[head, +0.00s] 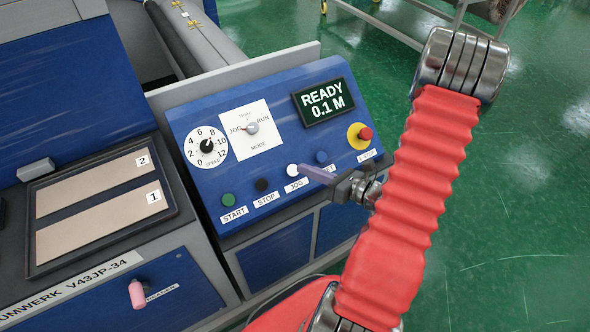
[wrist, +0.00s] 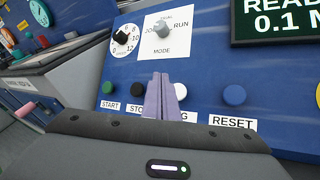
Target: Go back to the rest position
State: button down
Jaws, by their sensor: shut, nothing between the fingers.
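My gripper (head: 303,168) is shut and empty, with its pale purple fingers pressed together in front of the blue control panel (head: 270,100). Its tips are close to the white JOG button (head: 292,170); I cannot tell whether they touch it. In the wrist view the closed fingers (wrist: 160,78) point at the panel below the MODE dial (wrist: 162,28) and cover part of the JOG label. My arm, in a red ribbed sleeve, reaches in from the right in the head view.
The panel carries a START button (head: 228,200), a STOP button (head: 261,185), a blue button (head: 321,157), a red knob on yellow (head: 365,133) and a display (head: 324,101) reading READY 0.1 M. A two-slot tray (head: 30,240) is at left. Green floor (head: 510,220) is open at right.

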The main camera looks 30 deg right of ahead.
dwell(0.4)
jog(key=s+a+r+n+g+y, duration=0.2)
jog(key=s+a+n+g, duration=1.05)
jog(key=n, duration=0.75)
jog(key=a+r+n+t+h, duration=0.1)
jog(key=a+r+n+h, duration=0.3)
jog(key=r+n, duration=0.4)
jog(key=a+r+n+t+h, duration=0.2)
jog(key=a+r+n+h, duration=0.2)
jog(key=r+n, duration=0.4)
notch_tip(320, 180, up, 5)
jog(key=shift+w+a+f, duration=0.2)
jog(key=shift+w+a, duration=0.05)
jog(key=shift+a, duration=0.2)
